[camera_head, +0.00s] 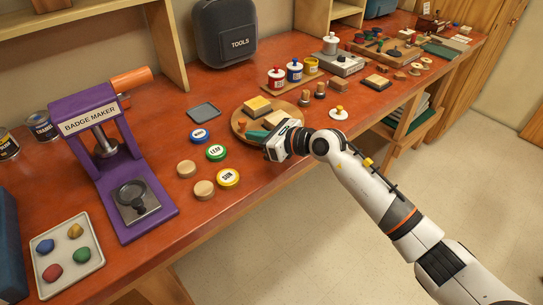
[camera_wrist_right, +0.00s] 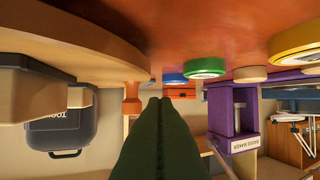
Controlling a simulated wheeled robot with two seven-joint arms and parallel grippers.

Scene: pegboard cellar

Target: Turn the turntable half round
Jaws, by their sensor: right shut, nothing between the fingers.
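The turntable (camera_head: 238,122) is a round wooden disc lying on the red-brown workbench. A yellow-topped block (camera_head: 258,106) stands on it, and another light block shows just behind my gripper. My right gripper (camera_head: 248,134) has green fingers, shut and empty, at the near side of the disc; the hand hides part of its near right edge. In the right wrist view, which is upside down, the shut fingers (camera_wrist_right: 160,103) stand beside the turntable's rim (camera_wrist_right: 110,42). I cannot tell whether they touch it. My left gripper is not in view.
Left of the turntable lie badges (camera_head: 216,152) and wooden discs (camera_head: 186,169), near a purple badge maker (camera_head: 108,150). Paint pots (camera_head: 294,70) stand behind, a tool case (camera_head: 224,32) at the back. Small wooden pegs (camera_head: 320,88) and a white knobbed disc (camera_head: 338,113) are close on the right.

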